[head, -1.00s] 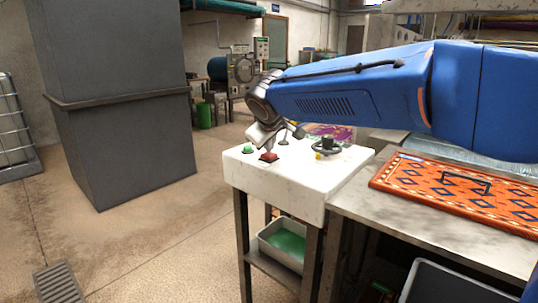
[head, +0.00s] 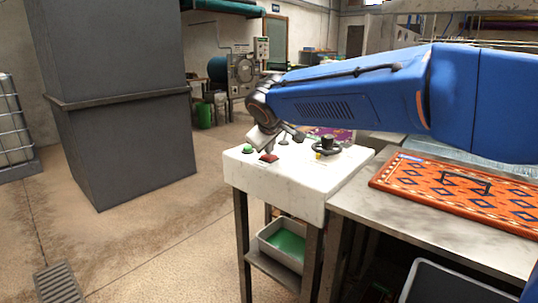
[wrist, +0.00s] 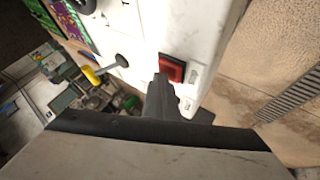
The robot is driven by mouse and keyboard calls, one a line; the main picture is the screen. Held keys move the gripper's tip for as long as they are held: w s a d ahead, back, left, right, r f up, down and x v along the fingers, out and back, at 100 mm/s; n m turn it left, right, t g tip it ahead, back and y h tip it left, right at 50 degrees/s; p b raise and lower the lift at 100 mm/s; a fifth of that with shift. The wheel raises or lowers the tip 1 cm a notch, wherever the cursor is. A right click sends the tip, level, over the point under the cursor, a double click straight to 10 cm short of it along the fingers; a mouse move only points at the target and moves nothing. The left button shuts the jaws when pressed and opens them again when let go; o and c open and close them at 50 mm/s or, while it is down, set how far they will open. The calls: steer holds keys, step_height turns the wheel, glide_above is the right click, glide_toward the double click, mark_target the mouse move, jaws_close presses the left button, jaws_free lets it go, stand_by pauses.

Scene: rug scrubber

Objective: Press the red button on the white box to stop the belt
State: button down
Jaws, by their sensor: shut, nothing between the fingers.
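The white box (head: 300,185) stands on a metal stand in the middle of the head view. The red button (head: 268,157) is on its top near the front left corner, with a green button (head: 248,148) to its left. My gripper (head: 270,144) is shut and empty, tilted down just above and behind the red button. In the wrist view, the red button (wrist: 171,68) shows in a dark frame, right beside the tip of my gripper (wrist: 161,84). I cannot tell whether the fingertips touch it.
A black handwheel (head: 327,147) sits on the right of the box top. A metal table (head: 400,213) with an orange patterned rug (head: 455,190) adjoins on the right. A tall grey column (head: 125,110) stands at left. Open floor lies between the column and box.

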mark_target(269, 157)
steer(key=shift+r, duration=0.95)
steer(key=shift+r, duration=2.5)
